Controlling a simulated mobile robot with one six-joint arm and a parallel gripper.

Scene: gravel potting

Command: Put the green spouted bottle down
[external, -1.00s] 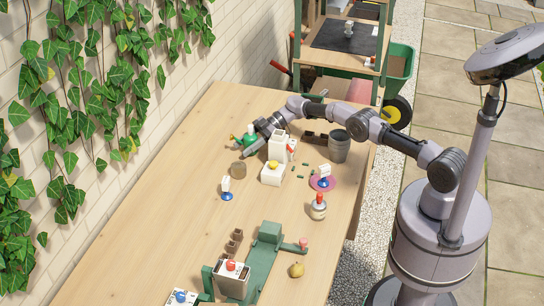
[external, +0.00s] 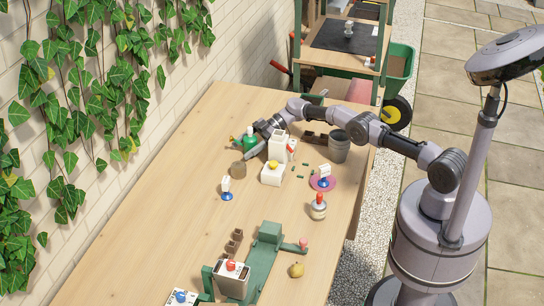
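The green spouted bottle (external: 250,141) is at the far left part of the wooden table, close to the wall side. It stands about upright, with a small yellowish tip at its upper left. My gripper (external: 252,152) is at the bottle, reaching in from the right, and appears shut on it. The arm hides part of the bottle, and the bottle's base is hard to see. I cannot tell whether the base touches the table.
A tall white container (external: 278,147) and a white box with a yellow item (external: 272,175) are to the right. A grey bucket (external: 339,146) is further right. The table's left side is clear.

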